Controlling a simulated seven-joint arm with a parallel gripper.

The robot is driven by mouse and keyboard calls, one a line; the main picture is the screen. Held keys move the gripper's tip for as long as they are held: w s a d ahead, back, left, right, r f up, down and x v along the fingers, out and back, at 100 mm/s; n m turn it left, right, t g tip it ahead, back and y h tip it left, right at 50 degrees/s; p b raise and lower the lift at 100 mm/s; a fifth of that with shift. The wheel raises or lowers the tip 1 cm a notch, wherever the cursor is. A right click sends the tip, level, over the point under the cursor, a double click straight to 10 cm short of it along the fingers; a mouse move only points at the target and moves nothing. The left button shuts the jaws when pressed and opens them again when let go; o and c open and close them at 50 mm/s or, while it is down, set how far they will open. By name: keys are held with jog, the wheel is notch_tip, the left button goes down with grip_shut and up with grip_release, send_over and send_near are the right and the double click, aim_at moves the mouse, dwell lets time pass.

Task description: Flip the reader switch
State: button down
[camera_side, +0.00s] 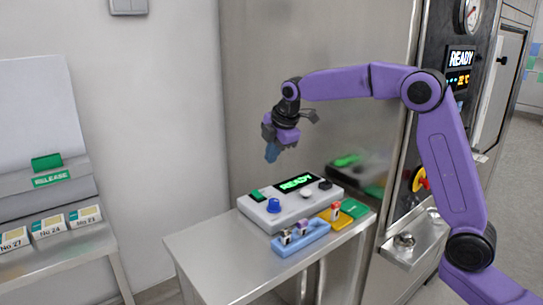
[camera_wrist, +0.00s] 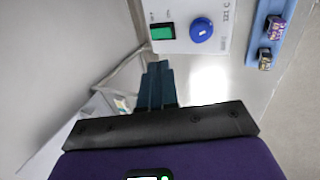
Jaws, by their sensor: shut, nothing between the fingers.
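The reader is a white box (camera_side: 262,210) on the steel table, with a lit green "READY" display (camera_side: 296,182). Its green rocker switch (camera_side: 257,195) is at the left end of the top and also shows in the wrist view (camera_wrist: 162,32). A blue knob (camera_side: 273,205) stands beside the switch, also seen in the wrist view (camera_wrist: 202,29). My gripper (camera_side: 272,153) is shut and empty, in the air above the reader's left part, apart from the switch. In the wrist view its blue-grey fingers (camera_wrist: 158,75) point toward the switch side of the reader.
A blue tray (camera_side: 300,240) with small capped items sits in front of the reader. Yellow and green pieces (camera_side: 345,215) lie to its right. The steel table (camera_side: 215,255) is bare at left. A tall steel cabinet (camera_side: 300,60) stands behind. A shelf with numbered boxes (camera_side: 50,222) is far left.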

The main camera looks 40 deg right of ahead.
aim_at(255, 192)
jog(key=shift+w+a+r, duration=0.15)
jog(key=shift+w, duration=0.4)
jog(key=x, duration=1.3)
jog(key=shift+f, duration=0.3)
jog(key=shift+w+f, duration=0.15)
jog(key=shift+f, duration=0.05)
jog(key=shift+f, duration=0.1)
